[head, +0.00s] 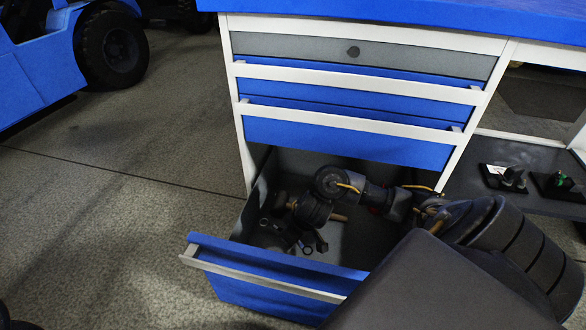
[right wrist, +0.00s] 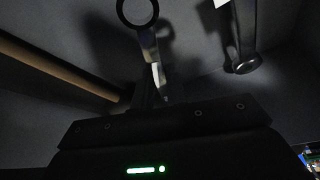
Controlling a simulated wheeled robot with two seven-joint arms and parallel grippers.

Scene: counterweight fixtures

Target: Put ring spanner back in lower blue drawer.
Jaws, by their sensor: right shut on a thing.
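The lower blue drawer (head: 262,278) is pulled wide open at the bottom of the cabinet, and my right arm reaches down into it. My right gripper (right wrist: 158,98) is shut on the ring spanner (right wrist: 148,42), whose open ring end points away from the jaws. In the head view, the gripper is dark and partly hidden by my wrist, low inside the drawer. I cannot tell whether the spanner touches the drawer floor. My left gripper is not in view.
In the drawer lie a brown wooden handle (right wrist: 50,68) and a dark metal tool (right wrist: 242,45), on either side of the spanner. Closed drawers (head: 350,138) sit above. A shelf with small items (head: 505,177) is at right. A blue vehicle (head: 40,70) stands at left; the floor between is clear.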

